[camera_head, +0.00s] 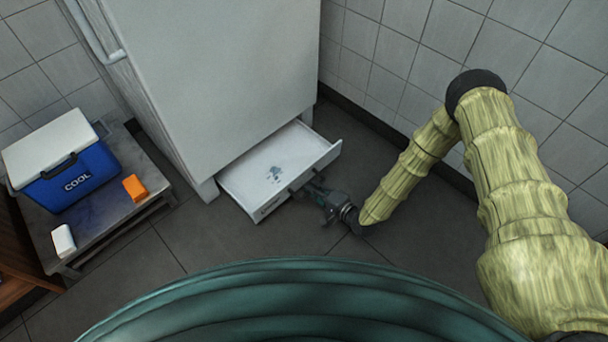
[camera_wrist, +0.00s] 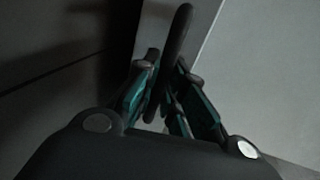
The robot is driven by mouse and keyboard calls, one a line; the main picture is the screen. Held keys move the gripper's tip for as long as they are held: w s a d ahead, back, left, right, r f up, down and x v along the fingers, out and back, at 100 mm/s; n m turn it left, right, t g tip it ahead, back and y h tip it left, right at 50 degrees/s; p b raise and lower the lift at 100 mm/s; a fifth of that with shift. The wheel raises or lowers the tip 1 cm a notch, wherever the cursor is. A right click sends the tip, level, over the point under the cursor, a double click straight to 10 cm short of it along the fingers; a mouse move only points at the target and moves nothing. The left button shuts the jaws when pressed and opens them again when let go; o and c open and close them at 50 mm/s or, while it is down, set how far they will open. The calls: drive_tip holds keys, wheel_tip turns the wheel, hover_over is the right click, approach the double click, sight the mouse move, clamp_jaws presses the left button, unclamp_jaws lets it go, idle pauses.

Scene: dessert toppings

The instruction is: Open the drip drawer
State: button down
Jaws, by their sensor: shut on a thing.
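The drip drawer (camera_head: 240,185) is a shallow white tray at the foot of the tall white fridge (camera_head: 215,80). It stands pulled out a good way, and a bluish wet patch (camera_head: 275,173) shows on its floor. My gripper (camera_head: 312,188) is low at the drawer's front. In the wrist view, a dark bar-shaped handle (camera_wrist: 178,40) runs between the fingers of my gripper (camera_wrist: 163,92), which are shut on it. The drawer's pale front (camera_wrist: 212,45) shows behind the handle. The exact finger contact is dark and hard to make out.
A low grey table (camera_head: 110,205) at the left bears a blue cooler (camera_head: 75,182) with a white lid, an orange block (camera_head: 135,188) and a small white item (camera_head: 62,240). Tiled walls stand behind and at right. The dark floor (camera_head: 210,240) before the drawer is clear.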

drive_tip(key=shift+s+d, duration=0.55)
drive_tip(key=shift+s, duration=0.2)
drive_tip(key=c, duration=1.5)
unclamp_jaws()
drive_tip(key=shift+w, duration=0.1)
drive_tip(key=v, duration=1.2)
